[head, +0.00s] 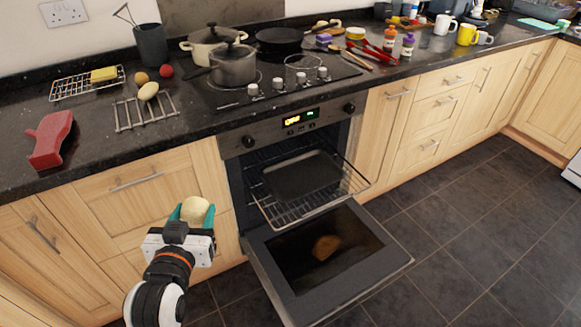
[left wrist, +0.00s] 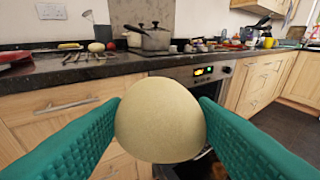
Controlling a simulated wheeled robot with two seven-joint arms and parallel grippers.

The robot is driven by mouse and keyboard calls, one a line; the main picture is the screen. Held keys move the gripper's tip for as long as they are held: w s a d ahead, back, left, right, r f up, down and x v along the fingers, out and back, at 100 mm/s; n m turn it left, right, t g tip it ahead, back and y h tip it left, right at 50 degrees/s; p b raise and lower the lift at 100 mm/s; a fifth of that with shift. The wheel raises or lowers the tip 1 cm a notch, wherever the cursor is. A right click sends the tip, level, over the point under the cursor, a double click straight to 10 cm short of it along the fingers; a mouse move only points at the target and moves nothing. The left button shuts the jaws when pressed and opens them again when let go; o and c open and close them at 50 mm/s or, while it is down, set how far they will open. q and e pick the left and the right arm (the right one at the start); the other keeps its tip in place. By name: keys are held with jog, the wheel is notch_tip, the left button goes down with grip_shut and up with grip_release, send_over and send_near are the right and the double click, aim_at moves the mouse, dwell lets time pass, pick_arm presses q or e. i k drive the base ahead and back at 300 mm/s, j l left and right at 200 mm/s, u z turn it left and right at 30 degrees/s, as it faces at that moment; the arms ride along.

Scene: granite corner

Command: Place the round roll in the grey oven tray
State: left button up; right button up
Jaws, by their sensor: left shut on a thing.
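The round roll (head: 196,210) is pale and domed. My left gripper (head: 193,216) is shut on it and holds it in the air in front of the cabinet, left of the open oven. In the left wrist view the roll (left wrist: 160,120) sits between the two teal fingers (left wrist: 160,128). The dark grey oven tray (head: 303,174) lies on the wire rack (head: 275,213) inside the oven, and its visible part looks empty. My right gripper is not in view.
The worktop above holds a red object (head: 50,139), a wire rack (head: 147,112) with a pale oval item, and pots (head: 233,65).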

aim_at(285, 177)
jog(key=i+l, duration=0.2)
jog(key=l, duration=0.15)
jog(key=i+l+u, duration=0.15)
jog(key=l, duration=0.15)
jog(key=i+l, duration=0.2)
jog(key=l, duration=0.15)
jog(key=i+l+u, duration=0.15)
jog(key=l, duration=0.2)
jog(key=i+l, duration=0.15)
jog(key=l, duration=0.25)
jog(key=i+l+u, duration=0.15)
jog(key=l, duration=0.2)
jog(key=i+l, duration=0.1)
jog(key=l, duration=0.3)
jog(key=u, duration=0.05)
